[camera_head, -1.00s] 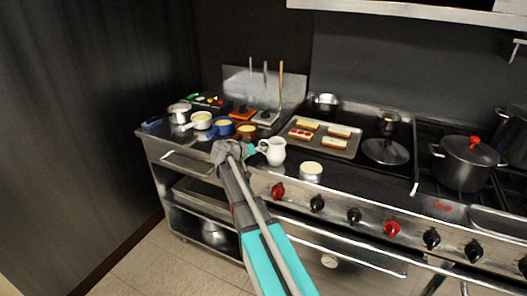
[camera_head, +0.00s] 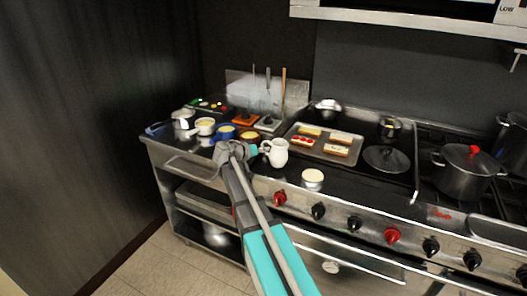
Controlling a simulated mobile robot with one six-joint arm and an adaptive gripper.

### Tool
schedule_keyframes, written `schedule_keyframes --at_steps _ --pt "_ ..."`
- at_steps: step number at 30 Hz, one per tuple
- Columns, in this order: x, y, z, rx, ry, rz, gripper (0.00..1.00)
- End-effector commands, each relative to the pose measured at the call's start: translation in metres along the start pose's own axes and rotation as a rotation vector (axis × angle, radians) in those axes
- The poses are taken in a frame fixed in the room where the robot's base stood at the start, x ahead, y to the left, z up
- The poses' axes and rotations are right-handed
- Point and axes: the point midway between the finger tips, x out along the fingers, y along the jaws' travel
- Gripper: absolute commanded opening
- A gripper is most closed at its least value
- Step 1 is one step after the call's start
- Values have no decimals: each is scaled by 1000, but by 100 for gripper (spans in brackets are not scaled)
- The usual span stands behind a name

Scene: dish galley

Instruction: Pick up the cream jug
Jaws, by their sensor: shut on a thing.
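The white cream jug (camera_head: 276,153) stands upright at the front of the black counter, just right of my gripper (camera_head: 256,150). My gripper reaches it from the left and is shut on its left side, where the handle seems to be. The fingers are small in the picture and partly hidden. I cannot tell whether the jug's base touches the counter.
A pale-topped pot (camera_head: 312,179) is close, front right of the jug. A tray of toasts (camera_head: 324,147) lies behind it. Blue (camera_head: 225,131) and white (camera_head: 205,126) bowls stand to the left. A large pot (camera_head: 466,168) is at right.

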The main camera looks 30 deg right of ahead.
Motion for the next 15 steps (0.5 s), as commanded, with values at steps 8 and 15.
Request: schedule_keyframes --at_steps 8,15 --pt "-8 26 -6 -1 0 2 0" --pt "-14 45 -9 -1 1 1 0"
